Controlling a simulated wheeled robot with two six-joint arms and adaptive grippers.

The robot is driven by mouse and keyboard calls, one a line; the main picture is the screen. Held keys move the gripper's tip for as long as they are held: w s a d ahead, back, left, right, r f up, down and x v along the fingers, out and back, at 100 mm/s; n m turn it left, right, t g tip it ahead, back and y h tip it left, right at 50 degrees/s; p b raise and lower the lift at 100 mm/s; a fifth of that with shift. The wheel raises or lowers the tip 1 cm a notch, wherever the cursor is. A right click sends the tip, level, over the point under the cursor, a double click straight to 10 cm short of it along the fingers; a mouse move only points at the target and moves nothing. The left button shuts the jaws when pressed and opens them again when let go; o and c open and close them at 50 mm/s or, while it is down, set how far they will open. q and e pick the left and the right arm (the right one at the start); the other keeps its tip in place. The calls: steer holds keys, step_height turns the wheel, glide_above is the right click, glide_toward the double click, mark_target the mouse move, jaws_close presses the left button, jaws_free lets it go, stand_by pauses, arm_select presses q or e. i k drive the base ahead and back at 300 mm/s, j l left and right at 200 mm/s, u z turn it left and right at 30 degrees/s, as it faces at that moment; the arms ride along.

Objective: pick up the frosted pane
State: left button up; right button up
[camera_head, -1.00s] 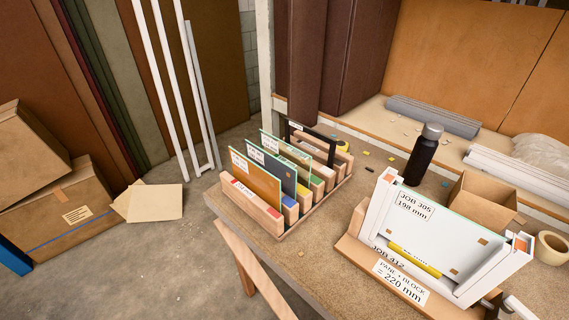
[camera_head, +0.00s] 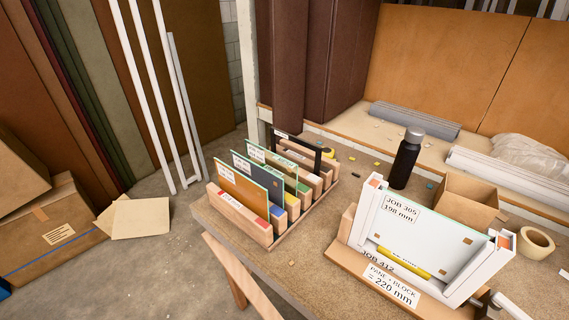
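A wooden slotted rack (camera_head: 241,220) on the bench holds several upright panes. From the front, they are a brown-orange pane (camera_head: 243,193), a dark grey pane (camera_head: 243,165) and a clear-looking pane with green edges (camera_head: 283,165). A dark frame (camera_head: 305,153) stands behind them. A pale, whitish pane labelled JOB 305, 198 mm (camera_head: 425,235) leans in a white frame (camera_head: 362,213) at the right. I cannot tell for certain which pane is frosted; the lower parts of the rack panes are hidden by the slots. Neither gripper is in view.
A black bottle (camera_head: 405,163), an open cardboard box (camera_head: 468,196) and a tape roll (camera_head: 537,241) stand behind the white frame. Bench top (camera_head: 310,245) between rack and frame is mostly clear. Cartons (camera_head: 50,230) stand on the floor left.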

mark_target(439, 244)
steer(key=z, duration=1.3)
steer(key=k+j, duration=0.1)
steer(key=j, duration=0.85)
steer(key=k+j, duration=0.15)
steer(key=j, duration=0.8)
steer(key=k+j+z, duration=0.1)
steer(key=j, duration=0.35)
steer(key=k, duration=0.05)
